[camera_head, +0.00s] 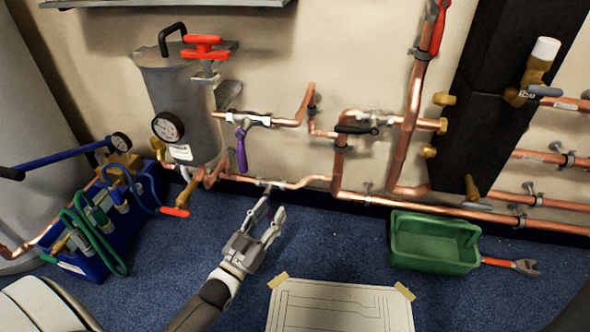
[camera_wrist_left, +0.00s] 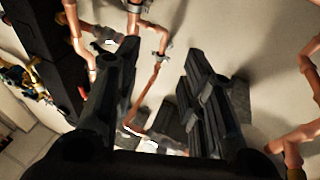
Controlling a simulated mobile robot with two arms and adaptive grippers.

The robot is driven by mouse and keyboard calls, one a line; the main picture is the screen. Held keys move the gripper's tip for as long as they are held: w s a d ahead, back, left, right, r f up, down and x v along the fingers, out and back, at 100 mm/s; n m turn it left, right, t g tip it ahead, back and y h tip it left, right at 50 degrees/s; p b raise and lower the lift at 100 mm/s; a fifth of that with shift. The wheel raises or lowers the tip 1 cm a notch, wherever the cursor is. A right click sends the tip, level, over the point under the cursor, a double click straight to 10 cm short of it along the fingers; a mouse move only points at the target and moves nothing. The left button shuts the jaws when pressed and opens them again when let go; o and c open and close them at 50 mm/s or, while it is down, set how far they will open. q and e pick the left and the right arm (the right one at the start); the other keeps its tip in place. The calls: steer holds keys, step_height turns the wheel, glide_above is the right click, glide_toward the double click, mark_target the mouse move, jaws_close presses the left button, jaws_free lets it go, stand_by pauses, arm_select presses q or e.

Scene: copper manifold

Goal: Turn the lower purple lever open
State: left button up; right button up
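A purple lever (camera_head: 241,150) hangs down from the upper valve on the copper pipe beside the grey tank. A lower valve (camera_head: 271,183) sits on the pipe run near the floor. Its lever is mostly hidden by my left gripper; only a small dark purplish bit shows just above the fingertips. My left gripper (camera_head: 266,209) is just below this valve, reaching up from the floor side. Its fingers are apart, also in the left wrist view (camera_wrist_left: 161,62), with copper pipes beyond them. I cannot tell whether it touches the lever. My right gripper is not in view.
A grey tank (camera_head: 182,100) with a red handle stands left of the valves. A blue tool carrier (camera_head: 97,252) is at left. A green bin (camera_head: 433,260) lies at right by a red-handled wrench (camera_head: 512,265). A taped drawing sheet (camera_head: 340,305) lies in front.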

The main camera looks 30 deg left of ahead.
arm_select(q)
steer(key=s+d+r+t+h+p, duration=0.1)
steer(key=d+r, duration=0.3)
steer(key=r, duration=0.6)
steer(key=s+d+r+m+t+h+p, duration=0.1)
steer(key=s+d+r+t+h+p, duration=0.1)
steer(key=r, duration=0.8)
steer(key=shift+s+d+m+t+p, duration=0.3)
steer(key=shift+s+d+t+p, duration=0.25)
steer(key=shift+d+p, duration=0.8)
steer(key=shift+d+r, duration=0.1)
steer(key=shift+d, duration=0.1)
